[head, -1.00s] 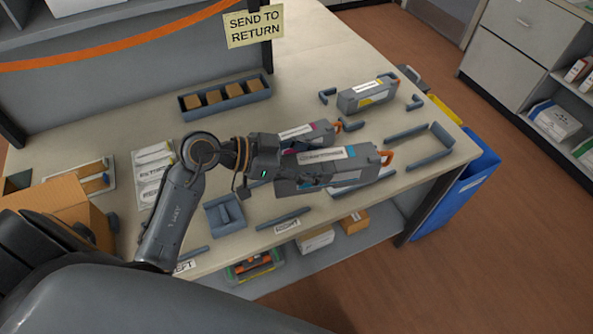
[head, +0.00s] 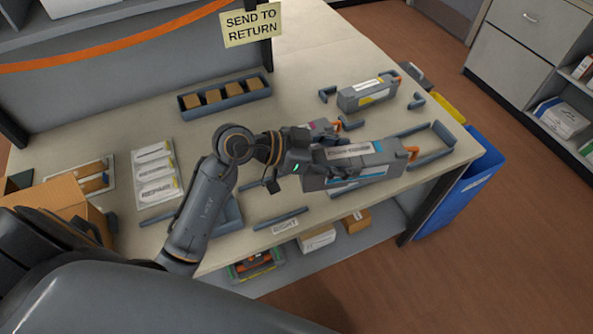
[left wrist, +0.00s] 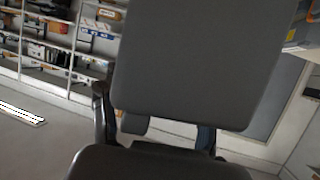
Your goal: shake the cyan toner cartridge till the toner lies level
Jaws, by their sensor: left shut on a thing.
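The cyan toner cartridge (head: 350,166) is a long grey box with a white label, a blue mark low on its side and an orange end piece. My left gripper (head: 308,163) is shut on its left end, above the table's front right part. In the left wrist view the grey body of the cyan toner cartridge (left wrist: 205,60) fills the middle. The toner inside is hidden. My right gripper is out of view.
A magenta-marked cartridge (head: 322,126) sits behind, partly hidden. A yellow-marked cartridge (head: 367,94) stands farther back. Grey brackets (head: 443,133) lie at the right table end. A tray of brown blocks (head: 226,94) is at the back, and a blue bin (head: 460,195) stands beyond the edge.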

